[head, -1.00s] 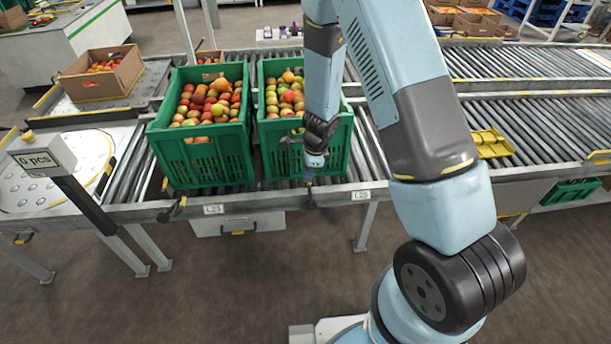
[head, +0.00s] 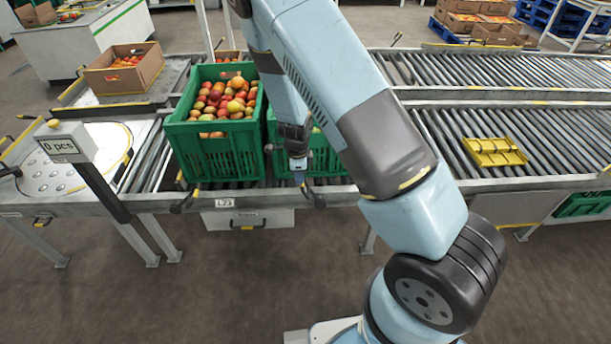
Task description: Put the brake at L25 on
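My gripper (head: 298,172) points down at the front rail of the near conveyor, in front of the right green crate. A dark brake lever (head: 315,198) is on the rail just below and to the right of the fingertips; I cannot tell whether they touch. The L25 label is hidden behind my arm. Whether the fingers are open or shut is too small to tell. A similar lever (head: 183,204) with a yellow part is on the rail to the left, beside the L23 label (head: 228,203).
The right green crate (head: 328,164) is mostly covered by my arm. A yellow tray (head: 494,152) lies on the rollers at right. A counter display (head: 62,146) reading 0 pcs stands at left.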

